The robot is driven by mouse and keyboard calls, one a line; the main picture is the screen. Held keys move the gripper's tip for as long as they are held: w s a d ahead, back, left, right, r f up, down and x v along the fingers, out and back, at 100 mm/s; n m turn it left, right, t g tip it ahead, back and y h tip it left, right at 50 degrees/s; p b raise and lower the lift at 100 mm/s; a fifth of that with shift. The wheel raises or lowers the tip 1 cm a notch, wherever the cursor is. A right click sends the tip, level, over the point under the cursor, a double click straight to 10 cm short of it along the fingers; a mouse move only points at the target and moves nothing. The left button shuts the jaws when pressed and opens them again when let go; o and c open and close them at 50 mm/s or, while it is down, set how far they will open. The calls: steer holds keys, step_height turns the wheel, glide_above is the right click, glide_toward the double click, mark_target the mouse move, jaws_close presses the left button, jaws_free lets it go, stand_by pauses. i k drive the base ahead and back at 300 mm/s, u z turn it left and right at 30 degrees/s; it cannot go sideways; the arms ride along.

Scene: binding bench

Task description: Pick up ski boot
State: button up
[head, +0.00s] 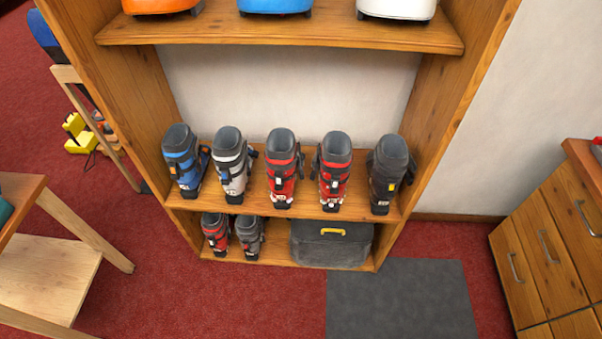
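Several ski boots stand upright in a row on the middle shelf of a wooden rack in the head view. From left to right they are a blue boot (184,163), a white boot (232,166), a red boot (282,170), another red boot (333,173) and a dark grey boot (388,174). Two smaller boots stand on the bottom shelf at the left, a red and black one (216,234) and a grey one (249,238). The top shelf bears orange, blue and white items, cut off by the frame. My gripper is not in view.
A dark case (331,246) with a yellow handle sits on the bottom shelf. A grey mat (402,300) lies on the red carpet (250,300). Wooden drawers (545,255) stand at the right, a wooden table (20,200) at the left. Yellow items (80,135) lie behind.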

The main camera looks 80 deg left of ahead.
mark_target(336, 152)
steer(key=u, duration=2.6)
steer(key=k, duration=0.5)
steer(key=z, duration=1.35)
steer(key=i, duration=1.2)
steer(key=u, duration=2.7)
